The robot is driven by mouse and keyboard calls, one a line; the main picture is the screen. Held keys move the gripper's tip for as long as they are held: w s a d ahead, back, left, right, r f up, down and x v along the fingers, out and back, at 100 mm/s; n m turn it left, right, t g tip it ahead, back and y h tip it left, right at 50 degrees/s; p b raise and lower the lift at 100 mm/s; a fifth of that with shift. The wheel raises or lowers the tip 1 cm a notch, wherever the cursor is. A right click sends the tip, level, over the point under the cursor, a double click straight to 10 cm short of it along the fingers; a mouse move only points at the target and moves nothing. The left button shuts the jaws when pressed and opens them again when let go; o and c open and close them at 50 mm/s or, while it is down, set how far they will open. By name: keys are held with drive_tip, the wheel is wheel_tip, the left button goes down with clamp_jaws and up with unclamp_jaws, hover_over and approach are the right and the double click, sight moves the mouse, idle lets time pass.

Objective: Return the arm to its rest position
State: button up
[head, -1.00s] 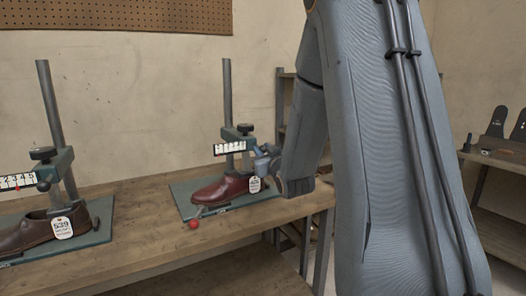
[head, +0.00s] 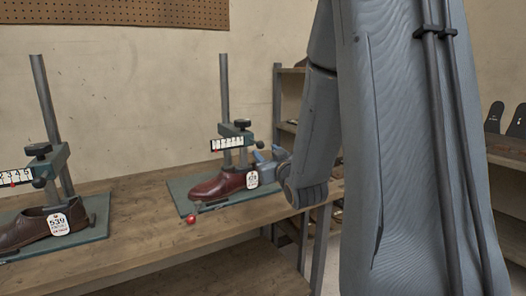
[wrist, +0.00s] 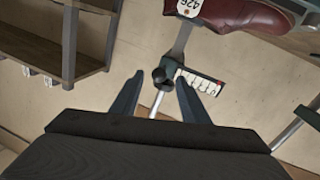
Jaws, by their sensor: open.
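My arm fills the right of the head view. My gripper (head: 264,159) is open and empty at the arm's end, beside the right-hand stitching stand (head: 225,100). In the wrist view its two fingers (wrist: 158,92) are spread, with the stand's dark knob and white number scale (wrist: 200,82) showing beyond them. A dark red shoe (head: 218,184) sits on that stand's green base with a white tag at its heel. The shoe also shows at the top of the wrist view (wrist: 250,14), its tag apparently reading 426. I cannot tell the exact gap between fingers and stand.
A second stand (head: 48,120) at left holds a brown shoe (head: 28,230) tagged 539. Both stand on a wooden bench (head: 140,215). Shelving stands behind my arm; another shelf (head: 505,155) is at far right.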

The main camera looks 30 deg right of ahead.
drive_tip(key=shift+s+a, duration=0.15)
drive_tip(key=shift+s, duration=0.45)
drive_tip(key=s+a+f+g+y+p, duration=0.2)
drive_tip(key=s+a+f+g+p, duration=0.3)
drive_tip(key=s+a+f+g, duration=0.5)
drive_tip(key=s+a+g+p, duration=0.2)
drive_tip(key=s+a+g, duration=0.2)
drive_tip(key=s, duration=0.5)
drive_tip(key=s+a+g+p, duration=0.1)
drive_tip(key=s+a+g, duration=0.2)
drive_tip(key=s, duration=0.7)
drive_tip(key=shift+s+a+f+g+y+p, duration=0.15)
drive_tip(key=shift+a+g+y+p, duration=0.25)
drive_tip(key=shift+a, duration=0.5)
